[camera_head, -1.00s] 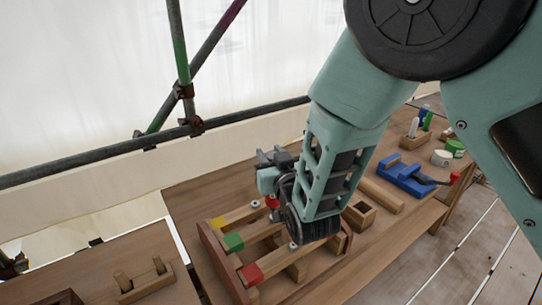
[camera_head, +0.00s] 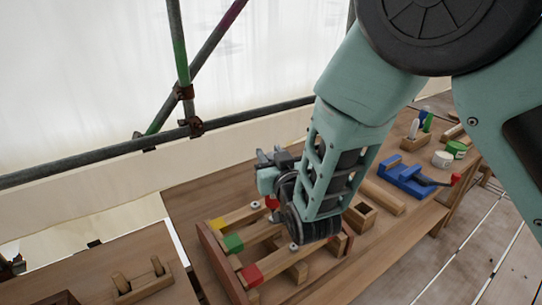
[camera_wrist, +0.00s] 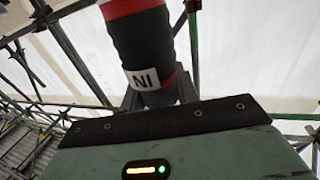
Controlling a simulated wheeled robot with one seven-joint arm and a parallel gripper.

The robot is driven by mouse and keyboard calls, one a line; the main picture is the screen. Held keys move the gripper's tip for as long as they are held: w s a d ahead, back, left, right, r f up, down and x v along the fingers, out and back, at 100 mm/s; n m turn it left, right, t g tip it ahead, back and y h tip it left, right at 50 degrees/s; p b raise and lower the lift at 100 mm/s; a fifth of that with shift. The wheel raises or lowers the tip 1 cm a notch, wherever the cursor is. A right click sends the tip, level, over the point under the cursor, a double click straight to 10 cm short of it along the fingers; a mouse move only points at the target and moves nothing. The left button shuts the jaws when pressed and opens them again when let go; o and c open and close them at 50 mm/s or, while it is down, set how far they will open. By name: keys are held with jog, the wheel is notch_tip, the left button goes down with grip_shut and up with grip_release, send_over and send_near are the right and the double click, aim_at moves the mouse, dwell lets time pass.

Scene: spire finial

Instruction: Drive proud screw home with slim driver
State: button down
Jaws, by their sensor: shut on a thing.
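My gripper (camera_head: 278,170) is above the far side of a wooden frame (camera_head: 213,250) on the bench. In the wrist view it is shut on a black driver handle (camera_wrist: 145,45) with red bands and a white label. The driver's tip is not visible. The frame has bars with yellow (camera_head: 218,223), green (camera_head: 233,243) and red (camera_head: 252,275) marks. A pale screw head (camera_head: 255,205) shows by the far bar and another (camera_head: 293,247) nearer the front. A red piece (camera_head: 271,202) lies just below the gripper; I cannot tell whether it belongs to the driver. My arm hides part of the frame.
To the right are an open wooden box (camera_head: 360,216), a blue clamp-like tool (camera_head: 405,178), a white tub (camera_head: 442,159) and a green tub (camera_head: 457,148). A wooden holder (camera_head: 140,285) stands at lower left. Scaffold tubes (camera_head: 90,159) run behind the bench.

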jog(key=shift+r+p, duration=1.75)
jog(key=shift+r, duration=1.8)
